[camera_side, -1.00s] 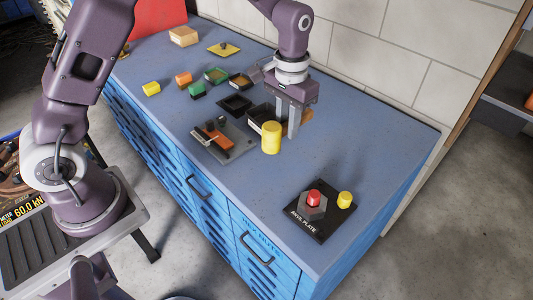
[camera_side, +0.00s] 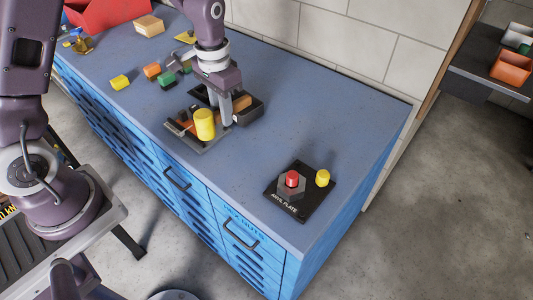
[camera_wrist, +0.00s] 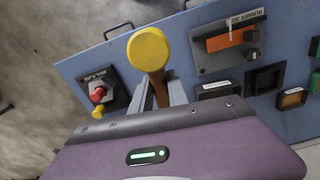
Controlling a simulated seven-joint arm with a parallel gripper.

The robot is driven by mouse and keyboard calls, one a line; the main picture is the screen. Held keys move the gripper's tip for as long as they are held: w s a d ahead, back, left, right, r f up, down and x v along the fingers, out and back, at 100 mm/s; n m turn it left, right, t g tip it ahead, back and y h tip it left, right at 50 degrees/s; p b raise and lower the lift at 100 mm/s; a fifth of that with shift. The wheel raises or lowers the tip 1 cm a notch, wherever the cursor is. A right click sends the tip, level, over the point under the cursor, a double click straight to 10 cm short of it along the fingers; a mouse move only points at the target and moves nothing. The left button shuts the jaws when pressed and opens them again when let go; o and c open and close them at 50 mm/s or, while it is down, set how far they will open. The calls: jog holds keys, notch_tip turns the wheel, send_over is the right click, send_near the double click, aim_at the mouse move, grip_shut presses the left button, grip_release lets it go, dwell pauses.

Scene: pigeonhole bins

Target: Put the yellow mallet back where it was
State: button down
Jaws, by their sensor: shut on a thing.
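My gripper (camera_side: 220,116) is shut on the brown handle (camera_wrist: 161,92) of the yellow mallet and holds it above the blue cabinet top. The mallet's yellow cylindrical head (camera_side: 205,124) sticks out in front of the fingers; it also shows in the wrist view (camera_wrist: 148,48). In the side view the head overlaps a grey jig plate (camera_side: 180,124) with an orange part; in the wrist view that plate (camera_wrist: 209,65) lies to the right of the mallet. The gripper and mallet partly hide the dark bins behind them. The height above the top is hard to judge.
A black anvil plate (camera_side: 279,197) with a red knob (camera_side: 291,179) and a yellow peg (camera_side: 322,177) lies at the near right. Black bins (camera_wrist: 264,80) and small coloured bins stand beyond the jig. A red container (camera_side: 105,14) is at the far left.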

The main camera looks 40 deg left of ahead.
jog(key=w+d+f+m, duration=0.3)
jog(key=w+d+f, duration=0.1)
jog(key=d+f, duration=0.15)
jog(key=f, duration=0.6)
jog(key=d+f, duration=0.1)
jog(key=f, duration=0.1)
jog(key=shift+f, duration=0.4)
jog(key=shift+f, duration=0.25)
jog(key=c, duration=1.6)
grip_release()
jog(key=shift+c, duration=0.2)
jog(key=o, duration=0.6)
jog(key=shift+c, duration=0.2)
